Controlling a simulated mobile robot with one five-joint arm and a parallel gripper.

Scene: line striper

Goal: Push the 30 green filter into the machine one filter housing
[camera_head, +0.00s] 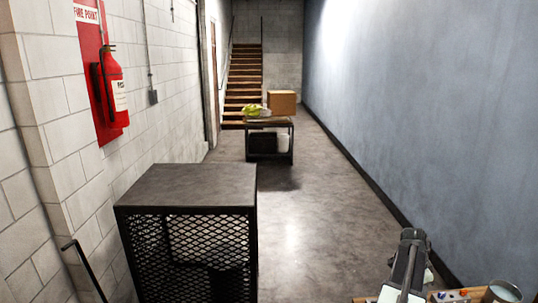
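I cannot make out a 30 green filter, a machine one or a filter housing in the head view. A grey and black jointed part, which looks like part of my arm, rises at the bottom right. No gripper fingertips show, so I cannot see what my gripper holds.
A mesh-sided dark cabinet (190,184) stands at the near left, below a fire extinguisher (113,88). A far table (280,121) bears a cardboard box (282,102) and a yellow-green item (252,111). Stairs (243,77) rise behind. Floor (310,215) is clear between cabinet and right wall.

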